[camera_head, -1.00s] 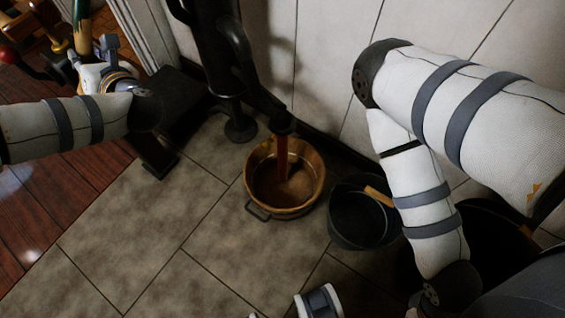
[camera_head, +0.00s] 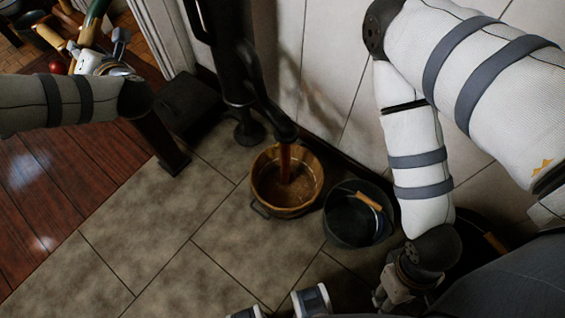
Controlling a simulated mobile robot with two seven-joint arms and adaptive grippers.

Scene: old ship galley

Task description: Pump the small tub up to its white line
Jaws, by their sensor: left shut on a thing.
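The small wooden tub (camera_head: 262,194) stands on the tiles under the spout of the black pump (camera_head: 235,75). A brown stream (camera_head: 285,160) runs from the spout into the tub, and brown liquid lies inside. My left gripper (camera_head: 88,42) is at the upper left, shut on a green and yellow handle (camera_head: 96,14); where that handle joins is out of view. My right gripper (camera_head: 392,288) shows only in part at the bottom right, low beside the bucket, and its fingers are not clear.
A dark bucket (camera_head: 340,232) with a wooden grip stands right beside the tub. A black block (camera_head: 187,103) is left of the pump. The white wall is close behind. Tiles in front of the tub are clear, with a red plank floor (camera_head: 45,190) at left.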

